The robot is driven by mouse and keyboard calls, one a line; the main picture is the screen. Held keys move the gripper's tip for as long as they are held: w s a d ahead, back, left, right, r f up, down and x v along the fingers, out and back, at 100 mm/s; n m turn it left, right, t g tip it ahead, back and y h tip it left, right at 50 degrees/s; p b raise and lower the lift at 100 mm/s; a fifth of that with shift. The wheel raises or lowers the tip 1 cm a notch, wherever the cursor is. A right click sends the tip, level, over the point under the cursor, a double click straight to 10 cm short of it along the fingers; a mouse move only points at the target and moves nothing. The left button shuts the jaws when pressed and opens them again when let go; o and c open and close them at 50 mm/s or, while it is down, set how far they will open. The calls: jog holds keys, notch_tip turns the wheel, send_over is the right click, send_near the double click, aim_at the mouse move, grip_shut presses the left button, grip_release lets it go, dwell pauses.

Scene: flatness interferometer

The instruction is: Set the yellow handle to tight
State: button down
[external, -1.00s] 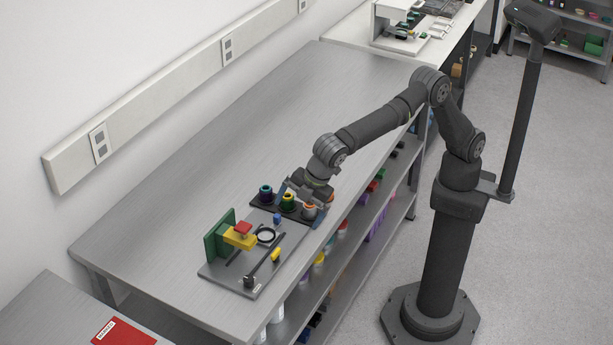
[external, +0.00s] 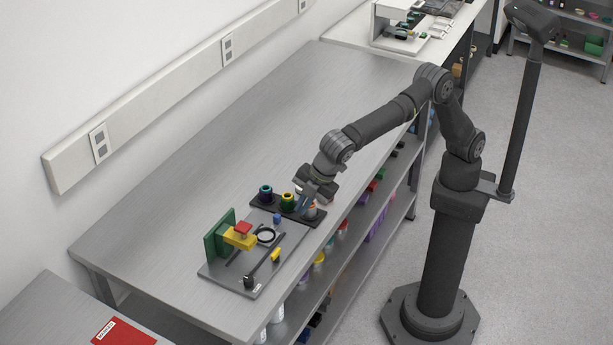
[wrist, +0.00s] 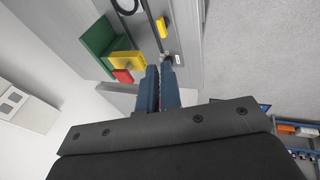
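A small yellow handle (external: 276,255) lies on the right part of the grey instrument plate (external: 225,272), beside a dark rod. It also shows near the top of the wrist view (wrist: 161,27). A larger yellow block (external: 240,239) with a red block (external: 243,228) on it juts from a green upright (external: 215,240). My gripper (external: 306,203) is raised near the dark holder, behind the plate and apart from the yellow handle. In the wrist view its two blue fingers (wrist: 159,88) are close together with nothing visible between them. I see no tight marking.
A dark holder (external: 252,201) carries several coloured ring-topped pieces, including a teal one (external: 266,194) and a yellow-green one (external: 288,202). A ring lens (external: 266,236) and a blue knob (external: 277,218) stand on the plate. The bench (external: 230,140) beyond is clear.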

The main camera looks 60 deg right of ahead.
aim_at(276, 256)
jog(key=s+d+f+m+t+y, duration=0.1)
jog(key=s+f+y, duration=0.1)
jog(key=s+f, duration=0.3)
notch_tip(276, 256, down, 3)
jog(key=shift+d+f+t, duration=0.1)
jog(key=shift+d+t, duration=0.2)
jog(key=shift+d, duration=0.05)
jog(key=shift+m, duration=0.3)
jog(key=x, duration=1)
jog(key=shift+w+a+f, duration=0.1)
jog(key=shift+a, duration=0.05)
jog(key=w, duration=0.2)
jog(key=shift+w, duration=0.85)
